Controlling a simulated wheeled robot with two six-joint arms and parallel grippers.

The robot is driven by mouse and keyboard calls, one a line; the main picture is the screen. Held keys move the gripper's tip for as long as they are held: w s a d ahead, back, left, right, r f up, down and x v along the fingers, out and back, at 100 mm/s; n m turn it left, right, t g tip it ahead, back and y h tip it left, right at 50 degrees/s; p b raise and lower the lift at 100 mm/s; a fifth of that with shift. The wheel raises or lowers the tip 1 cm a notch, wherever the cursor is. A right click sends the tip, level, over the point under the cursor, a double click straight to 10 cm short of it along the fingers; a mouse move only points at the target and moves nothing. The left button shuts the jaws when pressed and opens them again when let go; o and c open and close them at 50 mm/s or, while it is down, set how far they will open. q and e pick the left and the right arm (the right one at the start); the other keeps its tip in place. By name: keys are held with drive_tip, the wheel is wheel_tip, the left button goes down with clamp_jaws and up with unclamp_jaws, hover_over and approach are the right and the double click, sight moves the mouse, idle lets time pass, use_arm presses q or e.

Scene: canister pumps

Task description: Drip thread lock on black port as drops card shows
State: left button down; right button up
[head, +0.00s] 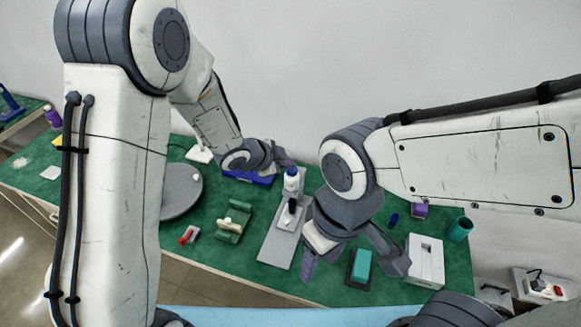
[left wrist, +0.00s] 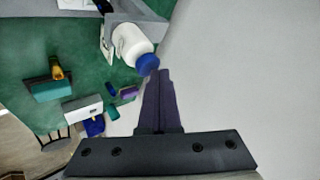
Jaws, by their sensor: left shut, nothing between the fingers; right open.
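A white bottle with a blue cap (head: 291,182) stands upright at the back of a grey plate (head: 277,247). It also shows in the left wrist view (left wrist: 130,43). A small black part (head: 292,206) sits on the plate below the bottle; I cannot tell whether it is the black port. My left gripper (left wrist: 160,72) is shut and empty, its tips close to the blue cap; contact is unclear. My right gripper (head: 350,264) is open and empty, with its fingers either side of a teal block (head: 361,264) in the head view. I cannot identify a drops card.
A green stand (head: 233,224), a red-handled piece (head: 188,235) and a grey disc (head: 181,192) lie left of the plate. A white box (head: 425,262), a purple block (head: 419,210) and a teal cup (head: 460,229) stand right. A blue tray (head: 248,178) lies behind.

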sight(288, 171)
idle(0.4)
use_arm(q)
drive_tip(key=shift+r+p, duration=0.95)
drive_tip(key=shift+r, duration=0.05)
wheel_tip(288, 171, up, 5)
drive_tip(key=p, duration=0.4)
drive_tip(key=shift+p, duration=0.4)
idle(1.9)
